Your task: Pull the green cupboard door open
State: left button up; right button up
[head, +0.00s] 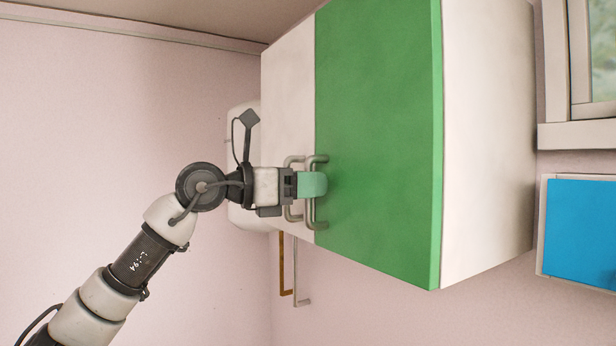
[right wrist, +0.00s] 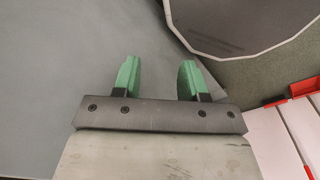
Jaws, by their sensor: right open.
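The green cupboard door (head: 385,130) fills the right front of a white wall cupboard in the head view and looks flush with it. Its grey vertical bar handle (head: 319,218) is at the door's left edge. My left gripper (head: 311,184) is at the middle of this handle, its green fingertips overlapping the bar. One finger hides the other, so the gap between them does not show. My right gripper (right wrist: 159,78) is open and empty in the right wrist view, away from the cupboard.
A white door (head: 288,100) with its own grey handle (head: 290,160) adjoins on the left, close behind my left gripper. A window (head: 580,130) and a blue panel (head: 582,232) are at the right. Red-and-white slats (right wrist: 285,125) show in the right wrist view.

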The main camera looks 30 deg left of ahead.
pick_arm(q)
jog(key=shift+c, duration=0.4)
grip_shut()
